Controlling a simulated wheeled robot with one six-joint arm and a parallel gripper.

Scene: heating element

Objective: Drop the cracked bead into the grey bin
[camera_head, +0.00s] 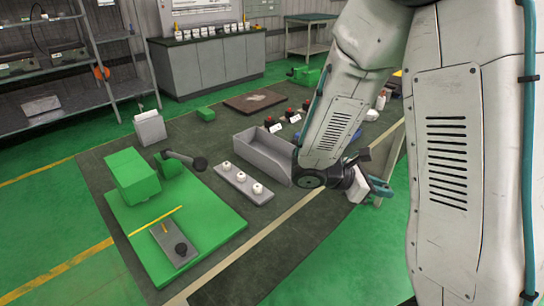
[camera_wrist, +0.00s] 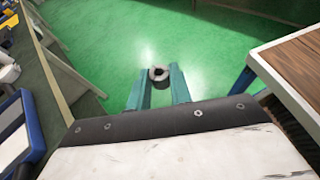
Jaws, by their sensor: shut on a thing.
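In the head view my gripper (camera_head: 380,188) hangs at the right, past the mat's pale border, and the held bead cannot be seen there. A grey open-topped bin (camera_head: 264,160) stands on the dark mat to the left of my gripper. Several white beads (camera_head: 240,177) sit on a grey strip in front of the bin.
A green fixture (camera_head: 135,175) stands on a green plate (camera_head: 215,220) at the left. A smaller grey box (camera_head: 150,128) is behind it. Red-topped items (camera_head: 283,117) lie behind the bin. In the wrist view a wooden-topped piece (camera_wrist: 295,65) is close on the right.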

